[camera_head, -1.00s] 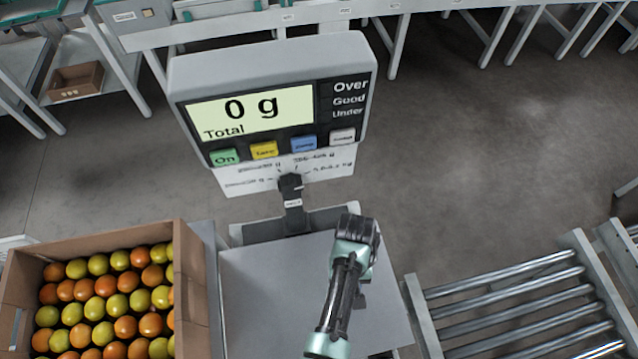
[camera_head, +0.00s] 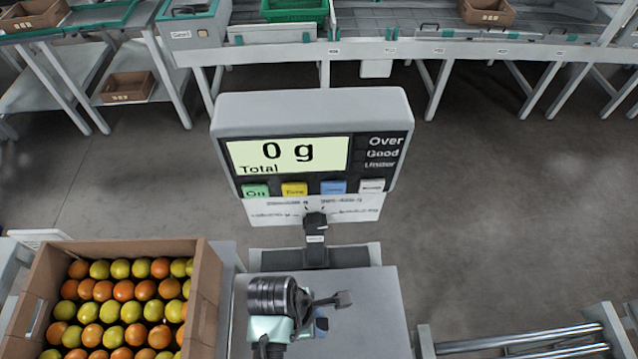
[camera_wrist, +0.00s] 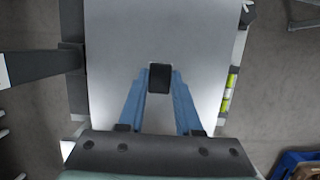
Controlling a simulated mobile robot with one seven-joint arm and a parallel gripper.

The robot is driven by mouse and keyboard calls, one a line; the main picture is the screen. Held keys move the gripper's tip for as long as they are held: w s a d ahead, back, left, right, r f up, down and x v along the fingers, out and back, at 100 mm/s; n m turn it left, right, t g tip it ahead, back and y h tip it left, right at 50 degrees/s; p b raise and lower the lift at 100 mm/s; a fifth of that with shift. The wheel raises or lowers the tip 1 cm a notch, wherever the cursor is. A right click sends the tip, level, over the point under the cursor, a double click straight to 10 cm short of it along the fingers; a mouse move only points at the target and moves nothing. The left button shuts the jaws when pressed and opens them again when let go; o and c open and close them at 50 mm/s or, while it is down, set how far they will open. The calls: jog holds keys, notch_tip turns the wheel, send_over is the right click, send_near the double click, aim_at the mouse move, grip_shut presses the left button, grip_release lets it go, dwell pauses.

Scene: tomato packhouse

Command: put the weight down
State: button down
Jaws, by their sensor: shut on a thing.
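My gripper (camera_wrist: 160,92) shows two blue fingers in the wrist view, shut on a small black weight (camera_wrist: 160,77). The weight is in front of the pale scale plate (camera_wrist: 115,45). In the head view the scale plate (camera_head: 378,310) lies below my arm, and my gripper (camera_head: 321,325) is over its middle. The weight is hard to make out there. The scale display (camera_head: 290,155) reads 0 g Total. Any gap between weight and plate cannot be judged.
A cardboard box (camera_head: 207,300) of orange and green tomatoes stands left of the scale. A roller conveyor (camera_head: 530,338) is at the right. The display post (camera_head: 316,240) rises behind the plate. Grading tables line the back.

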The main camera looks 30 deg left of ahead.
notch_tip(320, 180, down, 9)
jog(key=shift+f+b, duration=0.1)
jog(key=shift+b, duration=0.55)
jog(key=shift+f, duration=0.1)
jog(key=c, duration=0.6)
grip_release()
jog(key=p+v, duration=0.2)
jog(key=v, duration=1)
